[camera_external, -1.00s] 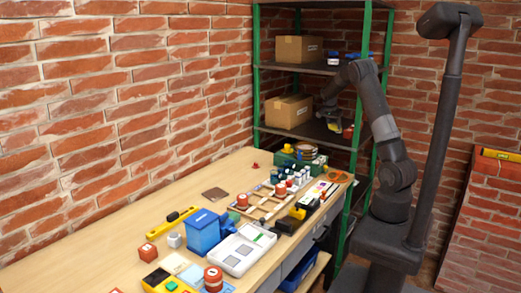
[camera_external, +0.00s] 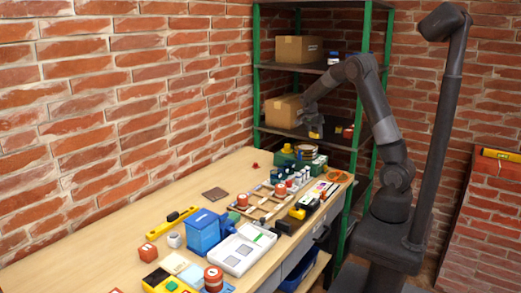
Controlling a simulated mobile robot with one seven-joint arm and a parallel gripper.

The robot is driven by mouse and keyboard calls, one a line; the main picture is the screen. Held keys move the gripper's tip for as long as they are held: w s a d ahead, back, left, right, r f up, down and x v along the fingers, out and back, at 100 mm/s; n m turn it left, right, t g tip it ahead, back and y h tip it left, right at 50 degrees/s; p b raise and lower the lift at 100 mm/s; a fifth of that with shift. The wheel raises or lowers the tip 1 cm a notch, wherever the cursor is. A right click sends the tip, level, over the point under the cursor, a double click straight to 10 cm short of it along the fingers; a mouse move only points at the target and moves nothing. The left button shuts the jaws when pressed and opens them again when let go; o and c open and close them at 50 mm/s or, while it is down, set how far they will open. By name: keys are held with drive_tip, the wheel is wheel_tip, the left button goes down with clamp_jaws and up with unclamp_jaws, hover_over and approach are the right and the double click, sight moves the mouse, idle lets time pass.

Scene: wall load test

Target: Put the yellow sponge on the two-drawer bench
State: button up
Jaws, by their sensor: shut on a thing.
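The fingers are small and partly hidden in this view. The wooden bench (camera_external: 120,236) runs along the brick wall from the lower left to the shelf.
Cardboard boxes (camera_external: 297,49) stand on the shelf. The bench's right side is crowded with a blue box (camera_external: 203,232), a white tray (camera_external: 243,248), a wooden frame (camera_external: 262,213), a green case (camera_external: 286,160) and several small items. Its left and back areas are mostly bare.

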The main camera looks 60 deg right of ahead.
wheel_tip(320, 180, up, 5)
drive_tip(key=shift+w+a+r, duration=0.1)
drive_tip(key=shift+w, duration=0.05)
drive_tip(key=w+a+f+n+t+y, duration=0.1)
drive_tip(key=w+a+n+t, duration=0.3)
drive_tip(key=w+a+n, duration=0.85)
drive_tip(key=n+t+y, duration=0.1)
drive_tip(key=n+y, duration=0.2)
drive_tip(key=n, duration=0.5)
hover_over(228, 178)
drive_tip(key=s, duration=0.2)
wheel_tip(228, 178, down, 16)
drive_tip(key=shift+w+r, duration=0.15)
drive_tip(key=shift+r, duration=0.05)
drive_tip(key=shift+f, duration=1.95)
drive_tip(key=shift+f, duration=0.15)
drive_tip(key=o, duration=1)
